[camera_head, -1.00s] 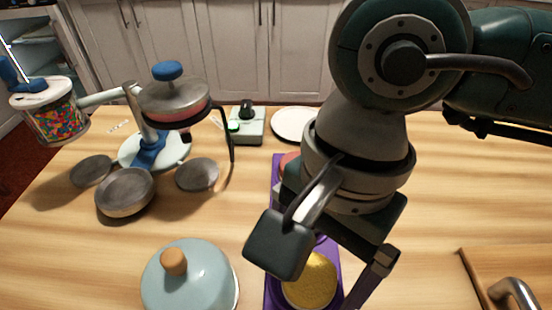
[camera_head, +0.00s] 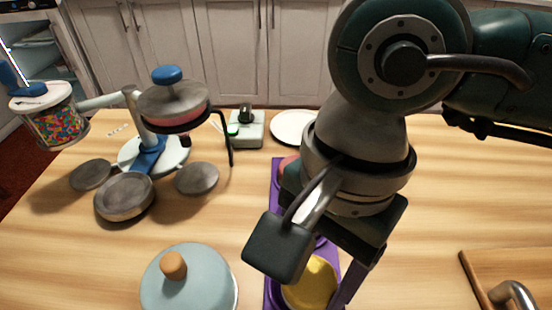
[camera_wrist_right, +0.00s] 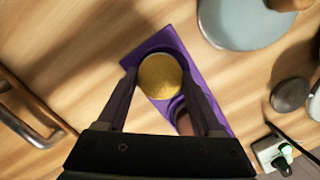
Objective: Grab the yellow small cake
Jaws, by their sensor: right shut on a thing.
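The small yellow cake (camera_head: 312,284) is at the near end of the purple tray (camera_head: 275,190), partly hidden behind my right gripper. In the right wrist view the round yellow cake (camera_wrist_right: 160,76) lies between the two fingers of my right gripper (camera_wrist_right: 160,80), which are shut on its sides. In the head view my right gripper (camera_head: 318,284) reaches down over the cake. Whether the cake is clear of the tray is hard to tell. My left gripper is not in view.
A light blue dome with a wooden knob (camera_head: 190,280) stands left of the tray. A metal turntable stand with pans (camera_head: 125,197) and a jar of colourful candy (camera_head: 52,118) are further left. A wooden board (camera_head: 500,270) is at right.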

